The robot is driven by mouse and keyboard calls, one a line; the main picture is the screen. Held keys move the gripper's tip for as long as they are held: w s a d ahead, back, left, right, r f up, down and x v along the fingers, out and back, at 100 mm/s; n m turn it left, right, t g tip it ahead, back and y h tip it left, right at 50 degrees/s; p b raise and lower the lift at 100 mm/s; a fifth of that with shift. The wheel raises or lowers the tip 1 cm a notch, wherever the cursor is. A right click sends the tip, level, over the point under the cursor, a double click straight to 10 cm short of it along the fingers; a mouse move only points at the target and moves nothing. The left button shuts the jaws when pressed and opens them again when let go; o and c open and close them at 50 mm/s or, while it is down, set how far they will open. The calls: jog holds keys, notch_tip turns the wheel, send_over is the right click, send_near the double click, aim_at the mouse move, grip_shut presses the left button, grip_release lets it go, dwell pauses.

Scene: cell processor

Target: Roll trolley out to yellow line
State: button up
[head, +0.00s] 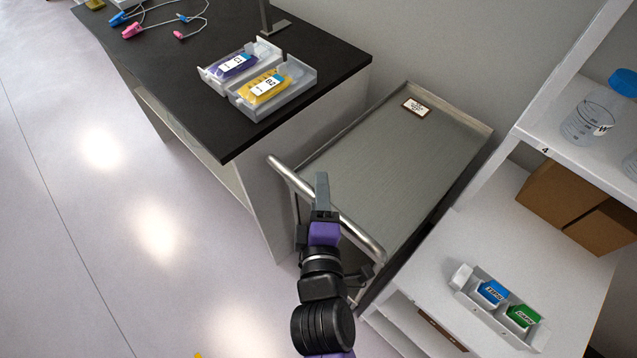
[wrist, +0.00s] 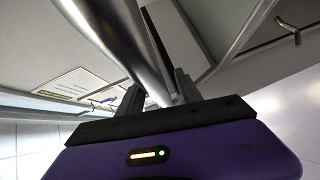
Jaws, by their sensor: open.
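The trolley is a grey metal cart whose flat top (head: 390,165) stands in the gap between the black-topped bench and the white shelf. Its round metal handle (head: 290,180) runs along the near end. The handle also crosses the wrist view as a thick bar (wrist: 122,45). My gripper (head: 322,192) is at the middle of the handle in the head view. In the wrist view my gripper's fingers (wrist: 160,92) are open, and the bar passes between them; I cannot tell whether they touch it. Only a small yellow patch (head: 198,355) shows on the floor at the bottom edge.
The black-topped bench (head: 165,90) stands close on the trolley's left, with a white tray (head: 285,95) of labelled packs. The white shelf (head: 480,235) stands close on the right, holding a tray and brown boxes (head: 570,200). Open floor (head: 90,200) lies at left.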

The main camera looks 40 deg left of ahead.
jog(key=shift+w+a+f, duration=0.15)
jog(key=shift+w+a, duration=0.2)
jog(key=shift+w, duration=0.2)
jog(key=shift+d, duration=0.1)
grip_shut()
dwell(1.0)
